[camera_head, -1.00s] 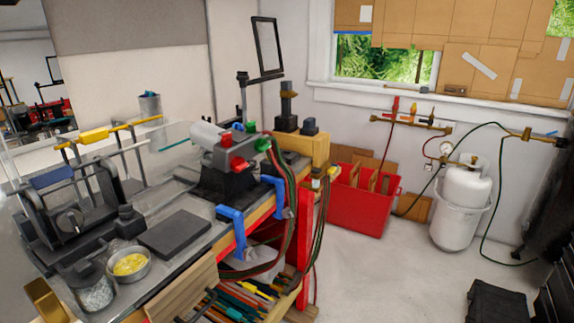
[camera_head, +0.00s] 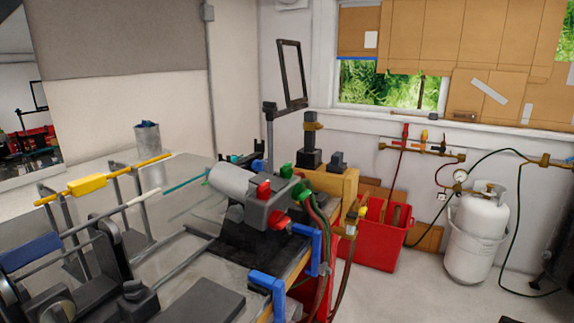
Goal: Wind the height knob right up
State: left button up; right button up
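A dark stand (camera_head: 107,252) with upright plates stands on the workbench at the lower left. I cannot tell which of these is the height knob, or how far either is turned. A pale rod (camera_head: 130,202) lies across the uprights, tilted up to the right. Neither of my grippers is in view.
A grey torch (camera_head: 262,200) with red and green knobs stands mid-bench, its hoses hanging off the right edge. Blue clamps (camera_head: 268,284) grip that edge. A yellow-handled bar (camera_head: 88,184) and a metal cup (camera_head: 148,142) are behind. The floor at right is partly clear.

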aim_at(134, 289)
jog(key=u, duration=1.35)
jog(key=l, duration=0.7)
jog(key=k+l, duration=0.1)
jog(key=l, duration=0.55)
jog(key=l+u, duration=0.1)
jog(key=l, duration=0.6)
jog(key=k+l, duration=0.15)
jog(key=l, duration=0.55)
